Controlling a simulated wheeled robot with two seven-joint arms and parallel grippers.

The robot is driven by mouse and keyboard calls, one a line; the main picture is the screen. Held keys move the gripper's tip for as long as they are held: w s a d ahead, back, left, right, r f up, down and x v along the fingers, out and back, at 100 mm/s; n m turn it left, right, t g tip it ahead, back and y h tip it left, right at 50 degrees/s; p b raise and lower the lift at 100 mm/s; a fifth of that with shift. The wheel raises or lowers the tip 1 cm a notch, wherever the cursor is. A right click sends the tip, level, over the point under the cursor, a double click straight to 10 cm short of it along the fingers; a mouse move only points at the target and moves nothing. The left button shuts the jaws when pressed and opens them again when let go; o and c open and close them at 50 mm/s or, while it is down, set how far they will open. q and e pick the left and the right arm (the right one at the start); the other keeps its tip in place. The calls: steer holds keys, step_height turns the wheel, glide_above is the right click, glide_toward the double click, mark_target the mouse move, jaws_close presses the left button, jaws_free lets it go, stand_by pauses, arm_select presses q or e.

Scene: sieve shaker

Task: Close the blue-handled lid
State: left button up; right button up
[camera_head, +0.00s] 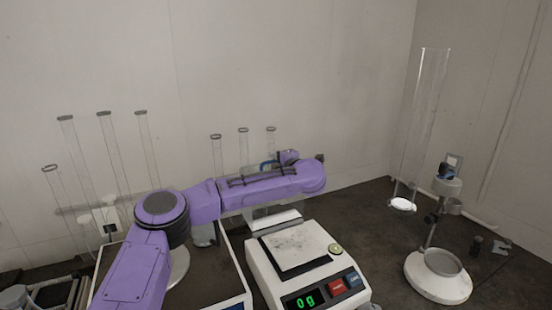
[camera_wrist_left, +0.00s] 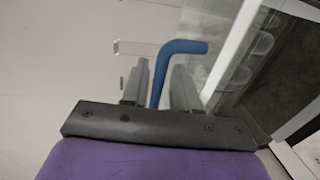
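The blue handle (camera_wrist_left: 182,47) is a bent, L-shaped bar in the left wrist view. Its lower part runs down between the two fingers of my left gripper (camera_wrist_left: 160,75). The fingers stand apart, and narrow gaps seem to show beside the bar; firm contact is not visible. My left gripper there is mostly hidden behind the forearm. The lid itself is largely hidden, so its angle cannot be told. My right gripper is not in view.
A white scale (camera_head: 262,268) reading 0g stands in front of my forearm. Several clear tubes (camera_head: 112,150) stand at the back left. At right are a tall clear cylinder (camera_head: 424,120) and a white-based stand (camera_head: 440,285). A wall rises close behind.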

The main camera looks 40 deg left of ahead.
arm_select(q)
steer(key=shift+c, duration=0.3)
jaws_close()
steer(key=s+d+f+t+y+b, duration=0.1)
steer(key=s+d+y+b, duration=0.2)
steer(key=d+b, duration=0.3)
steer(key=s+d+f+t+y+b, duration=0.1)
steer(key=s+d+t+y+b, duration=0.1)
steer(key=d+b, duration=0.4)
steer(key=s+y+b, duration=0.1)
steer(key=b, duration=0.2)
steer(key=shift+s+d+f, duration=0.25)
steer(key=shift+s+d, duration=0.05)
steer(key=shift+o, duration=0.3)
jaws_free()
